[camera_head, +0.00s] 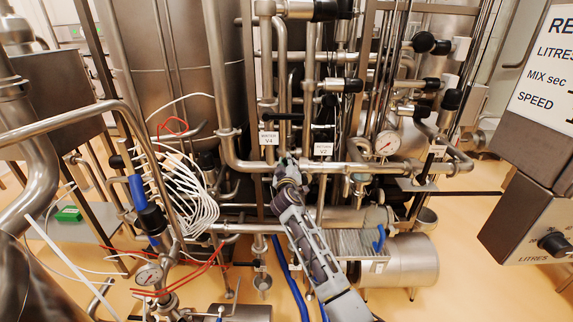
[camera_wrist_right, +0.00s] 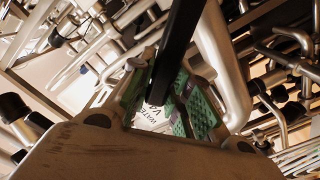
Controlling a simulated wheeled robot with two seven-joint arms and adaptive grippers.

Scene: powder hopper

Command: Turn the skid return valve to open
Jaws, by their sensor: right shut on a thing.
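Two white valve tags hang on the steel pipework in the head view: one marked V4 (camera_head: 268,138) and one marked V2 (camera_head: 323,149). Their small upper lines are hard to read. A black lever (camera_head: 282,116) lies level above the V4 tag. My right gripper (camera_head: 287,162) is just below and between the tags. In the right wrist view, its green-padded fingers (camera_wrist_right: 170,100) are shut around a long black bar-shaped handle (camera_wrist_right: 180,45). A white tag (camera_wrist_right: 152,116) reading "WATER V" shows behind them. I cannot tell which valve the held handle belongs to. My left gripper is not in view.
Dense pipes surround the gripper. A dial gauge (camera_head: 387,143) is to its right, and a coil of white tubing (camera_head: 190,195) to its left. A control panel (camera_head: 535,215) fills the right edge.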

